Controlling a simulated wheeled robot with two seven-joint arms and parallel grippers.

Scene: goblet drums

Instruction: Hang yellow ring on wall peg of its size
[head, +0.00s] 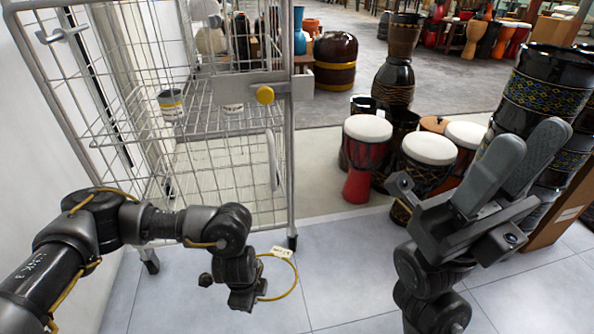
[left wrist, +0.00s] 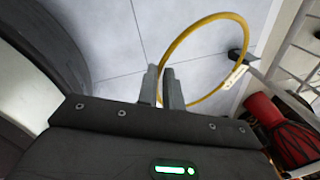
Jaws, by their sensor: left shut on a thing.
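The thin yellow ring (head: 297,283) hangs from my left gripper (head: 262,292) in the lower middle of the head view, in front of the wire cage. In the left wrist view, the two fingers of my left gripper (left wrist: 165,88) are shut on the rim of the ring (left wrist: 178,43). A small white tag (head: 281,252) is on the ring; its writing is too small to read. My right gripper (head: 528,150) is open and empty at the right.
A wire cage trolley (head: 290,170) stands behind the ring, beside a white wall (head: 30,130) at the left. Goblet drums (head: 365,150) crowd the right behind my right gripper. Tiled floor (head: 345,260) is clear between my arms.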

